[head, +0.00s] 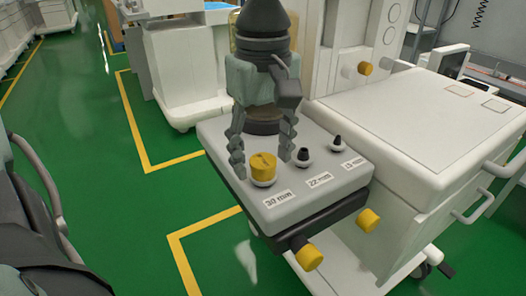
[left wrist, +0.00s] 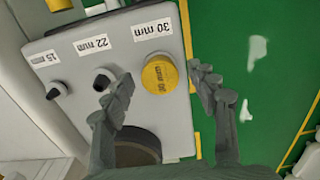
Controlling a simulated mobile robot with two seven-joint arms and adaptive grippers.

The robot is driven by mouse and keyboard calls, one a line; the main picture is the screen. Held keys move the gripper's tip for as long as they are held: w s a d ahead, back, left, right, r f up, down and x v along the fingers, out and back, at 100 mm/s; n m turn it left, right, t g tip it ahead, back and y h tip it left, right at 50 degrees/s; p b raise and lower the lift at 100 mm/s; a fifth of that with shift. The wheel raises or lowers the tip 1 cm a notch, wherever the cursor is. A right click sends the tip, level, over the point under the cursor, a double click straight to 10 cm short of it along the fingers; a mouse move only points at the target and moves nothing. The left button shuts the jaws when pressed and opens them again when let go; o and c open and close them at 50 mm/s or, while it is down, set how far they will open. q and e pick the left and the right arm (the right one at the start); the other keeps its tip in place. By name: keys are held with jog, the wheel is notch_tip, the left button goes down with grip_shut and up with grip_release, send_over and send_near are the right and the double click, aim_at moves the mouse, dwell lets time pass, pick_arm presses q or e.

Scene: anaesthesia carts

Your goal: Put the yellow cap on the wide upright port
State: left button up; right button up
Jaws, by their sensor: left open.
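The yellow cap (head: 263,167) sits upright over the 30 mm place on the grey port block (head: 330,190), with a pale ring showing under it; the wide port itself is hidden beneath it. The cap also shows in the left wrist view (left wrist: 160,75). My left gripper (head: 262,162) points down, open, with one finger on each side of the cap. In the left wrist view the open fingers (left wrist: 160,78) have gaps to the cap on both sides. My right gripper is not in view.
Two smaller ports with black tops, 22 mm (head: 304,157) and 15 mm (head: 337,142), stand close to the right of the cap. Yellow-ended fittings (head: 308,256) (head: 368,220) stick out below the block.

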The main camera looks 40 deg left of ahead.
aim_at(263, 160)
pick_arm(q)
notch_tip(263, 160, up, 12)
jog(key=p, duration=0.1)
jog(key=shift+r, duration=0.15)
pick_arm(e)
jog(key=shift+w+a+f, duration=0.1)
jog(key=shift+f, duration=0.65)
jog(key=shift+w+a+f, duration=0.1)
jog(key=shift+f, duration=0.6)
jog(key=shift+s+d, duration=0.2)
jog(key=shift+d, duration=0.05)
pick_arm(q)
jog(key=shift+c, duration=0.4)
